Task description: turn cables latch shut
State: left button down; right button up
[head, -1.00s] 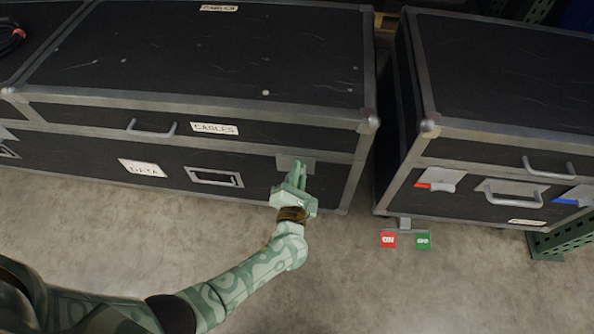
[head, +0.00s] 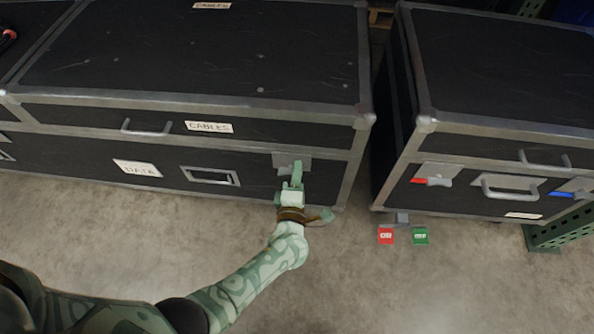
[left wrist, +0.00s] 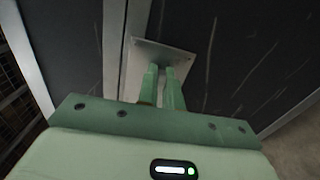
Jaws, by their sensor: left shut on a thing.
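The black case labelled CABLES (head: 208,127) stands at the left with its lid down. Its latch (head: 279,161) is a grey metal plate at the right of the front, across the lid seam. In the left wrist view the latch plate (left wrist: 146,57) lies straight ahead of the fingers. My left gripper (head: 295,172) is at the latch, with its green fingers close together, shut on the latch's turning piece. The fingers (left wrist: 160,85) hide most of that piece, so its angle cannot be told. My right gripper is not in view.
A second black case (head: 490,150) stands to the right across a narrow gap, with a red-marked latch (head: 437,175) and a blue-marked latch (head: 573,190). Red (head: 386,236) and green (head: 420,236) tags are low by its front. The floor in front is clear.

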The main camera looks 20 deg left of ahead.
pick_arm(q)
jog(key=shift+s+d+f+m, duration=0.15)
jog(key=shift+f+m, duration=0.1)
jog(key=shift+m, duration=0.15)
jog(key=c, duration=1.6)
grip_release()
jog(key=shift+r, duration=0.1)
jog(key=shift+o, duration=0.2)
